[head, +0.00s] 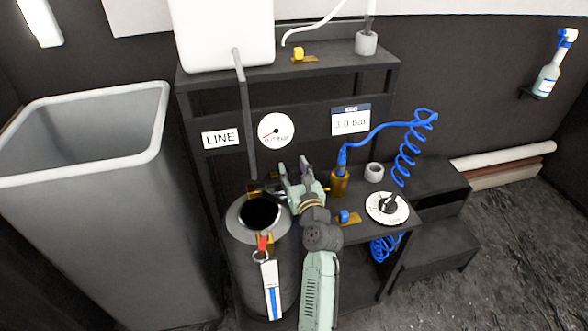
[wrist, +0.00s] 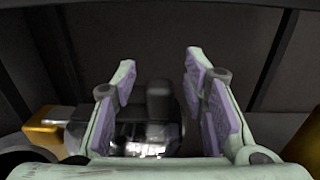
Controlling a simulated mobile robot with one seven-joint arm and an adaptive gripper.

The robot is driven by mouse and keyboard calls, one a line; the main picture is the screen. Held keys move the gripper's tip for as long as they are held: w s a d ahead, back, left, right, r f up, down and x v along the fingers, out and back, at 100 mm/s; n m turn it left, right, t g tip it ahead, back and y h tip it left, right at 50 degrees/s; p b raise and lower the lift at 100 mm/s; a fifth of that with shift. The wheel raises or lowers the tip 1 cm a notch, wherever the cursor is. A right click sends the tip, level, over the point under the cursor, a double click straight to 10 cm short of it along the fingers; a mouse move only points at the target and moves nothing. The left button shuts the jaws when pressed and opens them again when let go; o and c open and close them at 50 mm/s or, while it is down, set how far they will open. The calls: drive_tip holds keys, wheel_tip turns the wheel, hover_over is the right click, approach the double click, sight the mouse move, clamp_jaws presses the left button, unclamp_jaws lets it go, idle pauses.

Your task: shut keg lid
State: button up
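The keg (head: 240,265) stands at the front of the stand in the head view, its round top opening (head: 260,213) uncovered and dark. A dark, shiny piece that looks like the lid (head: 268,188) sits behind the opening, partly hidden by my gripper. In the wrist view the shiny lid (wrist: 140,138), with a dark upright block on it, shows between and beyond my fingers. My gripper (head: 292,172) is open, just right of and behind the opening. Its fingers (wrist: 160,68) are spread with a clear gap. Whether a finger touches the lid cannot be told.
A brass fitting (head: 340,184) with a coiled blue hose (head: 406,160) stands right of my gripper. A dial (head: 388,207) and blue-handled valve (head: 346,217) are on the shelf. A red clip and tag (head: 270,285) hang on the keg front. A grey bin (head: 90,220) stands left.

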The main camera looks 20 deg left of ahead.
drive_tip(key=shift+c, duration=0.2)
clamp_jaws()
idle(0.6)
